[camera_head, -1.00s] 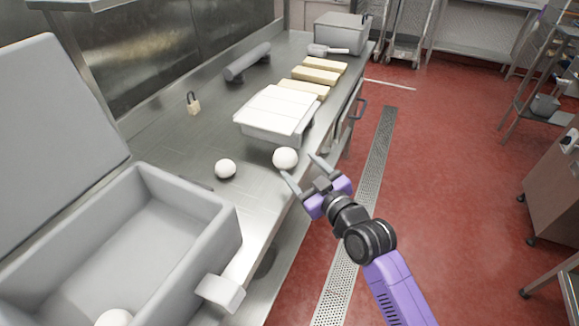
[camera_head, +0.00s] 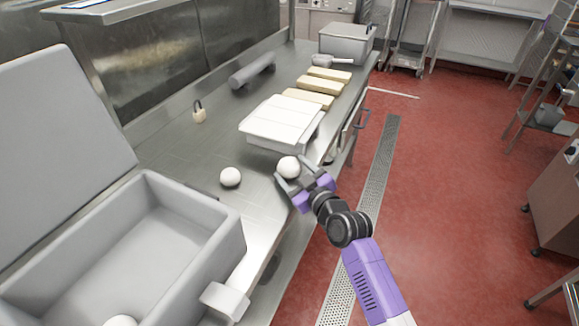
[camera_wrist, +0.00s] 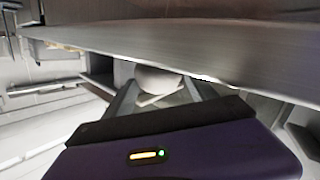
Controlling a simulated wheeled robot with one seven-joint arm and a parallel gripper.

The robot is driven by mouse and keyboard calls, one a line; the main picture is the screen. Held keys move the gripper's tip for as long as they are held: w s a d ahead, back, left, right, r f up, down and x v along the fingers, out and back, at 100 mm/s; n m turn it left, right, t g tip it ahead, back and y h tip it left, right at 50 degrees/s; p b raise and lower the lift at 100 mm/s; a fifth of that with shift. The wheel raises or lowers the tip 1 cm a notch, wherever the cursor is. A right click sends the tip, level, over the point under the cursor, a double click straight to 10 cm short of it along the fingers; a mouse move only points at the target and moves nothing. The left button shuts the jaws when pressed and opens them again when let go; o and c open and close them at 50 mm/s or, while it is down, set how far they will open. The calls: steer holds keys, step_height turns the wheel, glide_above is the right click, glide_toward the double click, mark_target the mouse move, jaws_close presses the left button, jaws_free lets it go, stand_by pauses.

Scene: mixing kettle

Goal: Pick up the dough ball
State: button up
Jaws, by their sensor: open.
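A white dough ball (camera_head: 288,167) rests near the front edge of the steel table, in front of a covered tray. My gripper (camera_head: 291,179) is at that ball with its fingers open and reaching around its near side. In the wrist view the ball (camera_wrist: 158,80) shows between the two fingers (camera_wrist: 156,92), its lower part partly covered. I cannot tell if the fingers touch it. A second dough ball (camera_head: 230,177) lies to the left on the table. A third ball (camera_head: 121,321) is in the grey open-lidded bin, cut by the frame's bottom edge.
The covered tray (camera_head: 282,121) stands just behind the ball. The grey bin (camera_head: 190,250) fills the lower left. Several dough blocks (camera_head: 308,98), a rolling pin (camera_head: 253,72) and a padlock-like object (camera_head: 198,114) lie farther back. The table surface (camera_head: 180,150) left of the tray is mostly clear.

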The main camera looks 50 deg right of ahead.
steer(key=shift+w, duration=0.1)
steer(key=shift+c, duration=0.5)
steer(key=c, duration=1.1)
steer(key=shift+r, duration=0.2)
